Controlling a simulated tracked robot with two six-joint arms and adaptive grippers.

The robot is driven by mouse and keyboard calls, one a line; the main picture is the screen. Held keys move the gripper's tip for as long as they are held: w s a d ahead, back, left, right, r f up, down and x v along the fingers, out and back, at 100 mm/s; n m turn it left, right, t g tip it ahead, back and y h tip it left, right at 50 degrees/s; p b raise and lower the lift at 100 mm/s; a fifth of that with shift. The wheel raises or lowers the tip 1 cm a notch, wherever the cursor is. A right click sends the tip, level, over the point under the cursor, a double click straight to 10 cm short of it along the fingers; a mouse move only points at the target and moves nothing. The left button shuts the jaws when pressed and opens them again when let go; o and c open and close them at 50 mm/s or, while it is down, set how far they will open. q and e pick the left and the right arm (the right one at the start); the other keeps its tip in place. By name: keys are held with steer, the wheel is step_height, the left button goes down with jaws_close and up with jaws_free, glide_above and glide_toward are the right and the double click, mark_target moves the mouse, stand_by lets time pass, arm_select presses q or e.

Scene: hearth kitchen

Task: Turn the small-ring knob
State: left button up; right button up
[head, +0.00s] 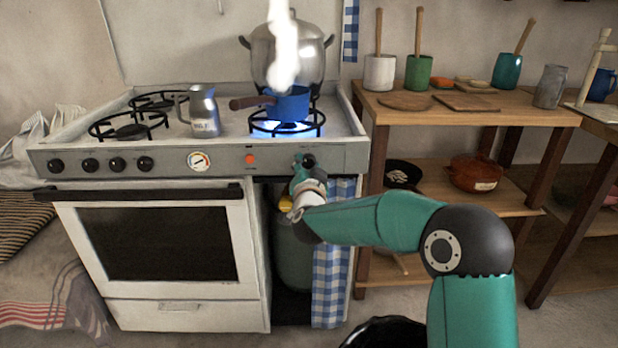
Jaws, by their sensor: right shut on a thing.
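The small-ring knob (309,160) is a dark round knob at the right end of the stove's front panel (222,162). My right gripper (302,168) is up against the panel at this knob and is shut on it; its fingers partly hide the knob. The front right burner (262,127) has a blue flame lit under a small blue pan (292,104) with a brown handle. My left gripper is not in view.
A large steel pot (272,52) steams at the back right of the stove. A metal jug (204,111) stands between the burners. Several dark knobs line the panel's left end. A wooden shelf table (455,114) with pots stands to the right. A checked cloth (328,285) hangs below the knob.

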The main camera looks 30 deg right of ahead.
steer(key=m+b, duration=0.3)
steer(key=m, duration=0.1)
steer(key=shift+d+f+m+b, duration=0.1)
steer(key=shift+f+m+b, duration=0.1)
steer(key=shift+m+b, duration=0.2)
steer(key=shift+r+m+b, duration=0.1)
steer(key=shift+m+b, duration=1.15)
steer(key=shift+m, duration=0.55)
steer(key=o, duration=1.1)
steer(key=shift+s, duration=0.1)
steer(key=shift+o, duration=0.2)
steer(key=shift+r, duration=0.15)
steer(key=shift+s+a, duration=0.45)
steer(key=shift+s, duration=0.05)
steer(key=v, duration=1)
steer(key=shift+s+a, duration=0.2)
steer(key=shift+s, duration=0.1)
